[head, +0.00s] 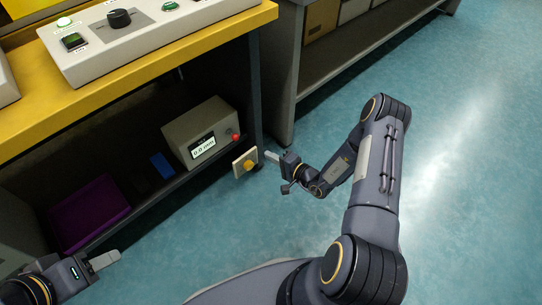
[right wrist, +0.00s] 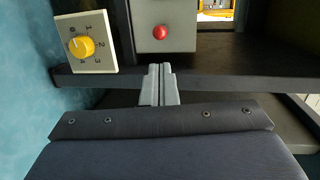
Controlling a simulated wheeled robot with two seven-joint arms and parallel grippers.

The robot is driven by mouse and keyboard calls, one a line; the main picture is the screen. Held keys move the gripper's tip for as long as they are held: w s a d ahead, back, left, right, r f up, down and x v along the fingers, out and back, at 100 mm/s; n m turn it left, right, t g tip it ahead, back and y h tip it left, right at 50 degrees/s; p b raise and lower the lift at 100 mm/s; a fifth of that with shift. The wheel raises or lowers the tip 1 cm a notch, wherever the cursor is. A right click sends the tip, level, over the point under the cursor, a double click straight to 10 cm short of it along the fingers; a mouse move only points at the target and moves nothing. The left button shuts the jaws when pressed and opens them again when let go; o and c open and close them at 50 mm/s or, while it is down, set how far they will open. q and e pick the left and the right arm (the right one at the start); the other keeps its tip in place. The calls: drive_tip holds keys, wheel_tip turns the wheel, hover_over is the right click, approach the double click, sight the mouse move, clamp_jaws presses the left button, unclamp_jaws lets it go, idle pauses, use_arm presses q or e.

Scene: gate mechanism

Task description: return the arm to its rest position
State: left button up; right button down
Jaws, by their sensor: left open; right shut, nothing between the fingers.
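My right arm reaches down across the head view, and its gripper (head: 272,156) is beside the dial plate at the front of the lower shelf. In the right wrist view the right gripper (right wrist: 161,70) is shut with its fingertips together and nothing between them. A cream plate with a yellow knob (head: 249,164) sits just left of it; the knob also shows in the right wrist view (right wrist: 81,47), apart from the fingers. My left gripper (head: 104,261) is at the lower left of the head view, empty, in front of the shelf; its finger gap is hard to see.
A grey box with a display and red button (head: 201,132) stands on the lower shelf (head: 165,190). A purple tray (head: 90,213) and a blue object (head: 161,165) are left of it. A control panel (head: 133,32) lies on the yellow bench top (head: 230,30). The floor (head: 465,170) is clear on the right.

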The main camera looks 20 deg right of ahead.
idle(0.3)
drive_tip(key=s+a+r+n+g+y, duration=0.2)
drive_tip(key=s+a+r+n+g, duration=0.1)
drive_tip(key=r, duration=0.5)
drive_tip(key=s+a+r+n+g+y, duration=0.2)
drive_tip(key=a+r+n, duration=0.1)
drive_tip(key=r, duration=0.6)
drive_tip(key=s+a+r+n+g+y, duration=0.2)
drive_tip(key=s+r+n+g+y, duration=0.1)
drive_tip(key=r, duration=0.5)
drive_tip(key=s+a+r+n+g+h, duration=0.25)
drive_tip(key=s+r, duration=0.35)
drive_tip(key=s, duration=0.4)
drive_tip(key=s+d+t+h, duration=0.2)
drive_tip(key=s+d+h, duration=0.5)
drive_tip(key=s, duration=0.4)
wheel_tip(320, 180, up, 33)
drive_tip(key=p, duration=3.2)
drive_tip(key=shift+s+a+f+h, duration=0.2)
drive_tip(key=shift+s+h, duration=0.1)
drive_tip(key=shift+h, duration=0.15)
drive_tip(key=shift+m, duration=0.25)
